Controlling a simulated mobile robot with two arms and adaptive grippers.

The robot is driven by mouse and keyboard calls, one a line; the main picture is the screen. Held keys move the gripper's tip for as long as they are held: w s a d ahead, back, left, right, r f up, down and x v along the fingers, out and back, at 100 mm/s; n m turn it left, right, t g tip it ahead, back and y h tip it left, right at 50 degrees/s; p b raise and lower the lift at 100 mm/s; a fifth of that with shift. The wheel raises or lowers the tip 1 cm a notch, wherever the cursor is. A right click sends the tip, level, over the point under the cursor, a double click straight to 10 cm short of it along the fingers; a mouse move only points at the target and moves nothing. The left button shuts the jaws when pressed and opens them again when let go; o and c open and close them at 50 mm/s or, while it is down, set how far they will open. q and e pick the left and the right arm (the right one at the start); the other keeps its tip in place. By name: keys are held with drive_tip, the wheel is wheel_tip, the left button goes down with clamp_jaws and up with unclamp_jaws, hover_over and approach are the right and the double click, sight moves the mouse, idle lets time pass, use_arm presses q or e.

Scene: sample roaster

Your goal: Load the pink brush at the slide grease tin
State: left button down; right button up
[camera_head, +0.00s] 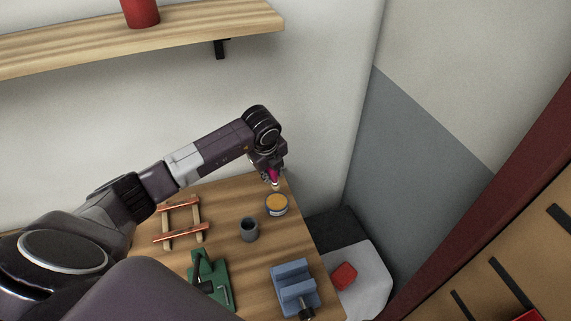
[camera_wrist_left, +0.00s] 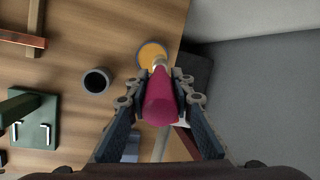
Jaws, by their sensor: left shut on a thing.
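My left gripper (camera_head: 272,178) is shut on the pink brush (camera_head: 274,177), whose tip points down. In the left wrist view the brush (camera_wrist_left: 160,100) sits between the two fingers (camera_wrist_left: 160,92). The slide grease tin (camera_head: 277,204), a round tin with an orange-yellow top, stands on the table close below the brush tip. The tin also shows in the left wrist view (camera_wrist_left: 147,54), partly behind the brush. The brush tip looks above or near the tin's edge; I cannot tell whether it touches. My right gripper is not in view.
A grey cup (camera_head: 249,230) stands left of the tin on the wooden table (camera_head: 235,200). A wooden rack with copper-coloured bars (camera_head: 183,235), a green fixture (camera_head: 217,277) and a blue vise-like block (camera_head: 295,287) are around it. A wall stands behind the table.

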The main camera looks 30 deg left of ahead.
sight(275, 184)
use_arm(q)
drive_tip(key=shift+w+a+f, duration=0.1)
drive_tip(key=shift+a+f, duration=0.1)
drive_tip(key=shift+f, duration=0.3)
drive_tip(key=shift+f+b, duration=1.9)
drive_tip(key=shift+f, duration=1)
drive_tip(key=shift+f, duration=0.25)
drive_tip(key=shift+f+b, duration=0.3)
drive_tip(key=shift+b, duration=0.2)
